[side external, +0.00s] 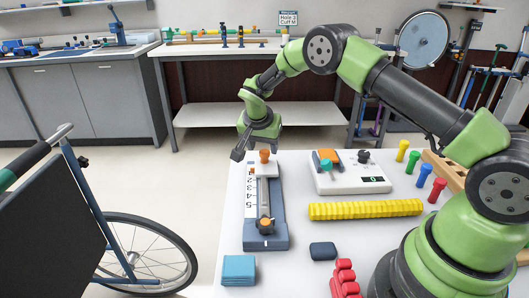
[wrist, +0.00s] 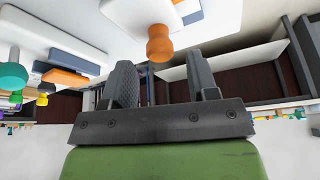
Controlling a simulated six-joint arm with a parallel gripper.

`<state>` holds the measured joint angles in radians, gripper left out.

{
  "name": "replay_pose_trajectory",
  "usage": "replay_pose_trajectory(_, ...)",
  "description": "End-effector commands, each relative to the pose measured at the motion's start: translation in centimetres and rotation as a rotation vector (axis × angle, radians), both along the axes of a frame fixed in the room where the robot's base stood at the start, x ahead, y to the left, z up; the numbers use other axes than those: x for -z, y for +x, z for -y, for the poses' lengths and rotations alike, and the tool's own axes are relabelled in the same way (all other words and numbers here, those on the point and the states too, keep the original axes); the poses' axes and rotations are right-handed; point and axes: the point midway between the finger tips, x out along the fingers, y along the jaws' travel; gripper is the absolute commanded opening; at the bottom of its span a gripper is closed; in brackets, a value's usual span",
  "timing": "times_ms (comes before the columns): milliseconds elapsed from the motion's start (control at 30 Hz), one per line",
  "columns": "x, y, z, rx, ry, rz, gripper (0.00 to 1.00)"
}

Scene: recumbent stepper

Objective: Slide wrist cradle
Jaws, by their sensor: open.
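A blue-grey slide unit (side external: 280,225) lies lengthwise on the left part of the white table, with a numbered scale (side external: 250,195) along its left side. A grey part, perhaps the wrist cradle (side external: 264,198), runs along its middle; I cannot tell its exact limits. An orange knob (side external: 264,156) stands at the far end and another orange piece (side external: 265,223) is near the front. My gripper (side external: 257,153) is open and empty at the far end, close to the far knob. In the wrist view, the orange knob (wrist: 160,47) appears just beyond and between the open fingers (wrist: 162,66).
A white device (side external: 350,185) with orange and teal parts stands to the right. A wheelchair (side external: 140,255) stands left of the table.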

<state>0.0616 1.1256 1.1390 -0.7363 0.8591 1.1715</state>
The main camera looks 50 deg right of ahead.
Motion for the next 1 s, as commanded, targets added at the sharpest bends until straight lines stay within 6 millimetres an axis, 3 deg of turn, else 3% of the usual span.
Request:
replay_pose_trajectory(200,2.8,0.5,1.0,0.0,0.001,0.0,0.54)
replay_pose_trajectory(567,3.5,0.6,1.3,-0.001,0.001,0.0,0.54)
replay_pose_trajectory(600,3.4,0.6,1.3,-0.001,0.001,0.0,0.52)
replay_pose_trajectory(833,3.4,0.6,1.3,-0.001,0.001,0.0,0.0)
replay_pose_trajectory(1000,3.4,0.5,1.1,-0.001,0.0,0.0,0.0)
